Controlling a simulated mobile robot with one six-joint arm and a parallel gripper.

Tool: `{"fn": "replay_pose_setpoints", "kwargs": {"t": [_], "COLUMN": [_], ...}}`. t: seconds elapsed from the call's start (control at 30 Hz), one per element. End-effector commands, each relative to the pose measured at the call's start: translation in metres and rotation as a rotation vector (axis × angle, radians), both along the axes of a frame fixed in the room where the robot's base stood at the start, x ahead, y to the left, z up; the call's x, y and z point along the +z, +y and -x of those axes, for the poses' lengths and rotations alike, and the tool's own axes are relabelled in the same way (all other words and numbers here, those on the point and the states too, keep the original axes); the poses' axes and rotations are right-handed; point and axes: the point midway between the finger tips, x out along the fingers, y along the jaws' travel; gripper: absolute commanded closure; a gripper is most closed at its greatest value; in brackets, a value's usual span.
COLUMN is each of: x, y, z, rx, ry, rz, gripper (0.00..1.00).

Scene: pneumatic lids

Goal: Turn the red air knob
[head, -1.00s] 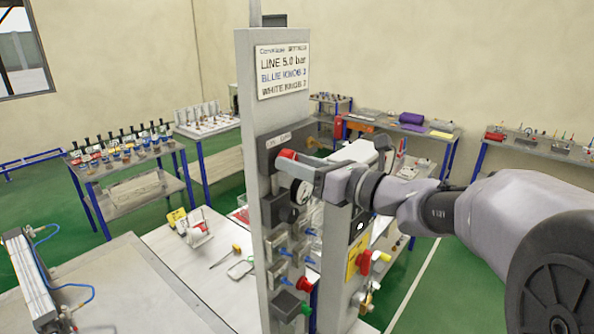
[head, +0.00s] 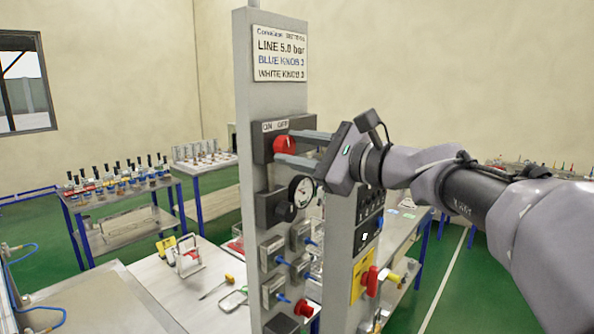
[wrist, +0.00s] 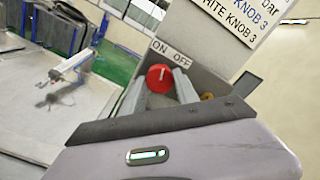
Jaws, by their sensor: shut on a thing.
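The red air knob (head: 284,145) sits on a grey box (head: 262,143) near the top of the grey post, under an ON/OFF label (head: 275,126). My gripper (head: 290,146) reaches it from the right, with one finger above and one below the knob. In the wrist view the round red knob (wrist: 160,78) has a white line on its face, pointing roughly up, and lies between my two fingers. The label (wrist: 171,52) shows beside it. My gripper is shut on the knob. The exact contact of the fingertips is hard to see.
A pressure gauge (head: 302,191) and a black knob (head: 286,211) sit just below my gripper. Blue-levered valves (head: 273,290) are lower on the post. A sign (head: 280,54) hangs above. A second post with a red knob (head: 369,281) stands to the right.

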Motion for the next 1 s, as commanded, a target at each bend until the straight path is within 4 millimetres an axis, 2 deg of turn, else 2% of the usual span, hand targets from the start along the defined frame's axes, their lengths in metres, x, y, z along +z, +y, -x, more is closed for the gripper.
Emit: {"fn": "replay_pose_setpoints", "kwargs": {"t": [0.03,0.5,1.0], "x": [-0.0063,-0.0032,-0.0003], "y": [0.0,-0.0001,-0.0001], "z": [0.0,-0.0001,-0.0003], "rx": [0.0,0.001,0.0], "ry": [-0.033,-0.309,-0.404], "rz": [0.026,0.242,0.318], "gripper": [1.0,1.0,1.0]}}
